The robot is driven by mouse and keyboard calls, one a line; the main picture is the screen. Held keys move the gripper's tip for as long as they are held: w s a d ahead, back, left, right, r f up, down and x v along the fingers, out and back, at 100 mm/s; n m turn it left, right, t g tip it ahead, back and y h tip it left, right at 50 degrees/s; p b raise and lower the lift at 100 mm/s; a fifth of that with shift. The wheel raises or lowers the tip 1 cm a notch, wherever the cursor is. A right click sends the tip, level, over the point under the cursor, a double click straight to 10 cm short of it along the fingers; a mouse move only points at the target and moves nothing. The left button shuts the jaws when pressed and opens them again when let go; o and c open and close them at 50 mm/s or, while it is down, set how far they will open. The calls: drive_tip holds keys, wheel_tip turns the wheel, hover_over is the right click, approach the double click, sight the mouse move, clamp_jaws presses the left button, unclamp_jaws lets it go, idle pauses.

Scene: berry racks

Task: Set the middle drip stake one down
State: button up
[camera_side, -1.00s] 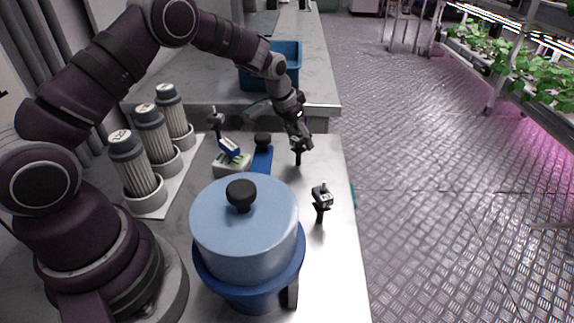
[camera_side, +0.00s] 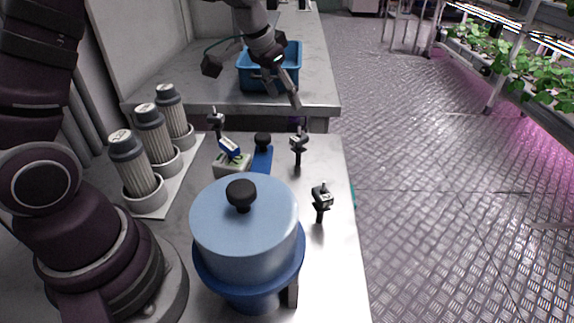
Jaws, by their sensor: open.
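Several black items like drip stakes show on the near bench. One (camera_side: 298,147) stands upright near the bench's right side, behind the blue pot. Another (camera_side: 321,197) stands nearer the front, right of the pot. A third (camera_side: 215,123) stands at the back left. I cannot tell for sure which counts as the middle one. My gripper (camera_side: 283,98) is open and empty, raised above and beyond the upright stake behind the pot, in front of the blue bin. It is apart from every stake.
A large blue lidded pot (camera_side: 245,230) fills the front. Several filter cartridges (camera_side: 153,133) stand in a white rack at left. A blue bin (camera_side: 292,62) sits on the far bench.

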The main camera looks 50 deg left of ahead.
drive_tip(key=s+d+r, duration=0.1)
drive_tip(key=s, duration=0.1)
drive_tip(key=s+d+r, duration=0.1)
drive_tip(key=s+r, duration=0.1)
drive_tip(key=s, duration=0.1)
drive_tip(key=s+d+r, duration=0.1)
drive_tip(key=s+r, duration=0.1)
drive_tip(key=shift+s+d+r, duration=0.2)
drive_tip(key=s+d+t, duration=0.1)
drive_tip(key=s+d, duration=0.1)
drive_tip(key=s, duration=0.9)
drive_tip(key=shift+f, duration=0.4)
